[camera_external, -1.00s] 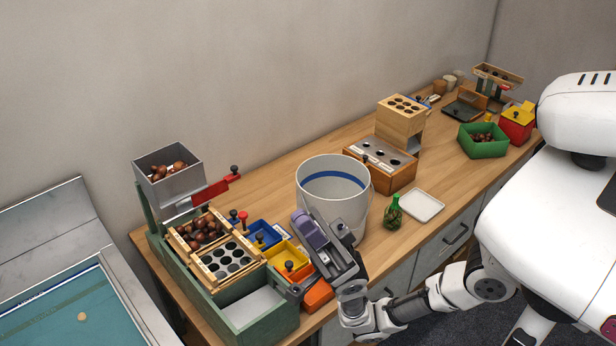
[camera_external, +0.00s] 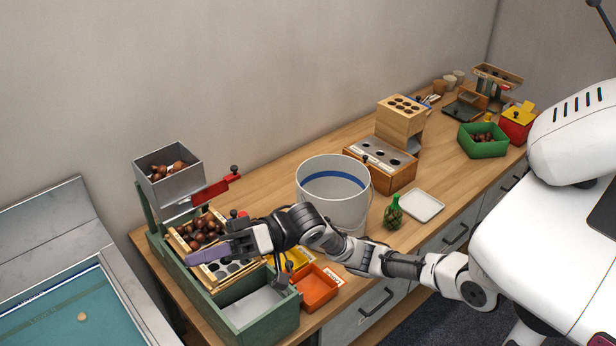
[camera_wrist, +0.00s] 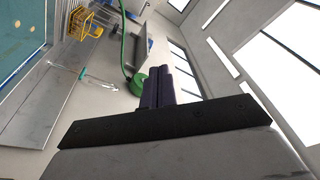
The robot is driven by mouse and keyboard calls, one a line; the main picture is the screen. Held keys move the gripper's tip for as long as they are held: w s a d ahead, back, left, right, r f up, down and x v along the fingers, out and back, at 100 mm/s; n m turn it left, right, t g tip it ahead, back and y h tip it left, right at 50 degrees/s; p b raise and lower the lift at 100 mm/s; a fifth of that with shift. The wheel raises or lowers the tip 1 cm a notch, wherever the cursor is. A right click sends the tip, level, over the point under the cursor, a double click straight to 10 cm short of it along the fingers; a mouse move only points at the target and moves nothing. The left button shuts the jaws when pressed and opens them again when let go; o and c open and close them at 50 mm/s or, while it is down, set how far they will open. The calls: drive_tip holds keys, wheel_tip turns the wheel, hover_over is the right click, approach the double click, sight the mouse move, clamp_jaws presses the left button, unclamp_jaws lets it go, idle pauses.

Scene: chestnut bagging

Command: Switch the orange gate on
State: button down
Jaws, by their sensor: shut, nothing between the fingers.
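An orange open-topped box (camera_external: 316,288) sits at the front of the green-framed sorting stand, beside a yellow box (camera_external: 298,258). It is the only clearly orange part I see; I cannot tell a separate orange gate or its setting. My gripper (camera_external: 188,259) is shut and empty, its purple fingers pointing left above the holed wooden tray (camera_external: 250,264). In the wrist view the shut fingers (camera_wrist: 160,88) point out into the room, with no gate in sight.
A grey hopper (camera_external: 168,178) of chestnuts with a red slide (camera_external: 210,192) stands at the back left. A white bucket (camera_external: 334,205) stands behind my forearm.

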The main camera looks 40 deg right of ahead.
drive_tip(key=w+d+f+m+h+b, duration=0.2)
drive_tip(key=w+d+f+m+h, duration=0.85)
drive_tip(key=f, duration=0.45)
drive_tip(key=w+d+f+m+g+h, duration=0.1)
drive_tip(key=d+f+m+g+h, duration=0.3)
drive_tip(key=d, duration=0.7)
drive_tip(key=w+d+f+m+h, duration=0.1)
drive_tip(key=d+f+m, duration=0.1)
drive_tip(key=d+m, duration=0.65)
drive_tip(key=s+a+f+n, duration=0.2)
drive_tip(key=a+f, duration=0.1)
drive_tip(key=f, duration=0.3)
drive_tip(key=shift+s+a+f+p, duration=0.2)
drive_tip(key=shift+s+p, duration=0.2)
drive_tip(key=shift+p, duration=0.05)
